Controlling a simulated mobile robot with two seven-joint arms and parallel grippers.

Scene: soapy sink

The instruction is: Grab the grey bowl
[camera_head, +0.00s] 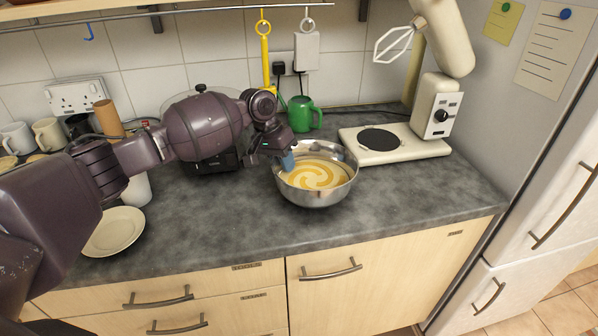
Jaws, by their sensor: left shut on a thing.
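The grey metal bowl (322,197) is right of centre at the counter, upright, with a yellow and cream swirled mixture inside. My left arm reaches in from the left. My left gripper (287,160) is at the bowl's left rim, pointing down, and is shut on the rim. A blue-grey fingertip shows just inside the bowl's edge; the other finger is hard to make out. I cannot tell for sure whether the bowl's base touches the counter. My right gripper is not in view.
A cream stand mixer (437,105) with its head raised stands right of the bowl. A green mug (304,114) is behind it. A cream plate (114,231) and several mugs are at left. The counter (400,205) in front and to the right is clear.

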